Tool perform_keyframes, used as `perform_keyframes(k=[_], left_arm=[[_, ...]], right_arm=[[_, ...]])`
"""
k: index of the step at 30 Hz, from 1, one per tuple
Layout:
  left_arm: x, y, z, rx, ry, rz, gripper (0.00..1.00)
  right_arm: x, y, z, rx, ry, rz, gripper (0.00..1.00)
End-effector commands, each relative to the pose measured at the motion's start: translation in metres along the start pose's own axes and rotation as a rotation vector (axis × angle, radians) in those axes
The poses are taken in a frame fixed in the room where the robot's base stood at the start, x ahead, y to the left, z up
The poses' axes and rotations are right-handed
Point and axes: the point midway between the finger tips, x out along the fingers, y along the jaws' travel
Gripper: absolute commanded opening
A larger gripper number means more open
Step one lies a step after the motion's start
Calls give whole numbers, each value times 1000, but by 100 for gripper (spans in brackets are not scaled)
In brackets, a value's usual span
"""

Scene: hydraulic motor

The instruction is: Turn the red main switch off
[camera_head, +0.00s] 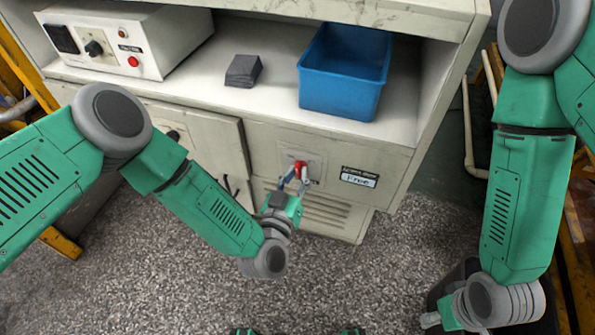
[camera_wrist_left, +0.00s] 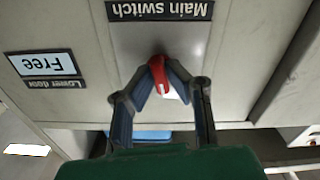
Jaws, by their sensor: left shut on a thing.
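The red main switch (camera_head: 300,170) sits on a light plate on the cabinet's front panel, left of the "Lower door / Free" label. In the left wrist view the red switch (camera_wrist_left: 160,74) lies between the fingertips, under the upside-down "Main switch" label (camera_wrist_left: 160,10). My left gripper (camera_head: 294,181) is shut on the switch, and its fingers (camera_wrist_left: 158,84) touch it from both sides. The fingers hide part of the switch. My right gripper (camera_head: 432,320) hangs low at the bottom right, away from the cabinet, and its fingers are too small and unclear to judge.
A blue bin (camera_head: 342,95) and a dark grey block (camera_head: 243,71) stand on the shelf above. A control box (camera_head: 165,40) with a knob and a red button is at the upper left. The "Free" label (camera_head: 359,178) is right of the switch. Speckled floor lies below.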

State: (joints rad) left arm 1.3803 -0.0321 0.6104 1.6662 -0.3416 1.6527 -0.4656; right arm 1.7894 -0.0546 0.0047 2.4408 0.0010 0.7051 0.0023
Motion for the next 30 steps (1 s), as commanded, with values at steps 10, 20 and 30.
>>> perform_keyframes(k=[10,20,30], left_arm=[[-4,0,7,-313,-19,-4,0],[-4,0,7,-513,-19,-4,0],[-4,0,7,-589,-20,-6,0]], right_arm=[[-3,0,0,0,0,0,40],[-4,0,0,0,0,0,40],[-4,0,0,0,0,0,40]])
